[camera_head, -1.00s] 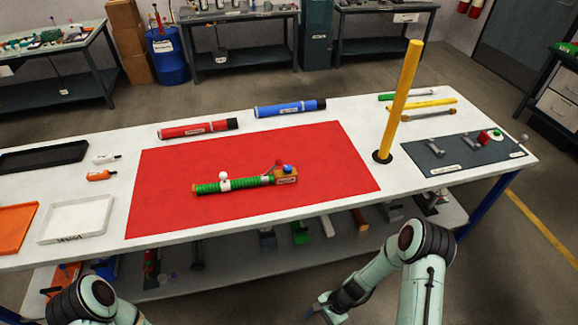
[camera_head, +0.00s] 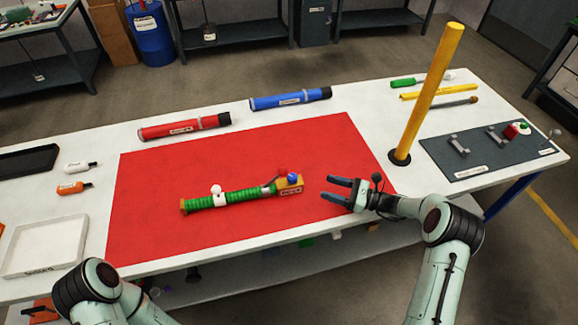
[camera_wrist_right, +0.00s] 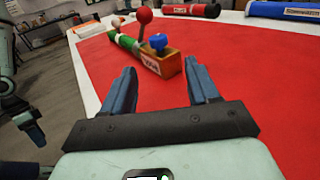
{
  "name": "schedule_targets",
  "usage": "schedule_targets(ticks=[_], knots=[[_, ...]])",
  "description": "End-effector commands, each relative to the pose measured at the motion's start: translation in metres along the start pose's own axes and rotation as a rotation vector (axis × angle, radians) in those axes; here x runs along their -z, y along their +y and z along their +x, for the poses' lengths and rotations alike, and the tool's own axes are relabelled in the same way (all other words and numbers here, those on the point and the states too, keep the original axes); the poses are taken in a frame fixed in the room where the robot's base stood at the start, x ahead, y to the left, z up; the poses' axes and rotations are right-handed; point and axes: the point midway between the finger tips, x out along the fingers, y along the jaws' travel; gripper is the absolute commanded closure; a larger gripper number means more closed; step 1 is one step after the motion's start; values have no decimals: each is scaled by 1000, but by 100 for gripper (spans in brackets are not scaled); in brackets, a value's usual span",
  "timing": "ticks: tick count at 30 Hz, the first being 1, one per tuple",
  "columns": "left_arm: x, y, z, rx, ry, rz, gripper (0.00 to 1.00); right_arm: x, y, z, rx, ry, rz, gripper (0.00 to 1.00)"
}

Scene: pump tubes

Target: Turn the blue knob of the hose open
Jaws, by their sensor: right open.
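The green ribbed hose (camera_head: 236,197) lies on the red mat (camera_head: 150,235), with a wooden block (camera_head: 290,185) at its right end. The blue knob (camera_head: 292,178) sits on top of the block, and a red ball-topped lever (camera_head: 282,173) stands beside it. My right gripper (camera_head: 332,188) is open and empty over the mat, right of the block and apart from it. In the right wrist view the blue knob (camera_wrist_right: 158,41) and block (camera_wrist_right: 160,65) lie ahead, beyond the two open fingers (camera_wrist_right: 160,82). My left arm enters at the lower left; its gripper is not clearly visible in the head view.
A yellow post (camera_head: 425,90) stands right of the mat. A red tube (camera_head: 185,126) and a blue tube (camera_head: 290,98) lie behind it. A dark panel (camera_head: 485,165) lies at the right. The mat around the hose is clear.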

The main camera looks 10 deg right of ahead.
Motion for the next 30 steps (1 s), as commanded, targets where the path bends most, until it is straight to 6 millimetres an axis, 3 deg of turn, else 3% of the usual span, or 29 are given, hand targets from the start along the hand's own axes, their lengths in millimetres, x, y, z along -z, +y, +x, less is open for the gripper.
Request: schedule_targets(ticks=[5,19,24,30], knots=[[1,2,-4,0,1,0,24,-1,0,18,-4,-3,0,40],[12,13,-25,-6,17,6,24,-2,1,112,-4,-2,-2,40],[14,15,-30,-7,21,7,24,-1,0,128,-2,-1,-1,40],[14,16,-30,-7,21,7,24,0,0,134,-1,1,0,40]])
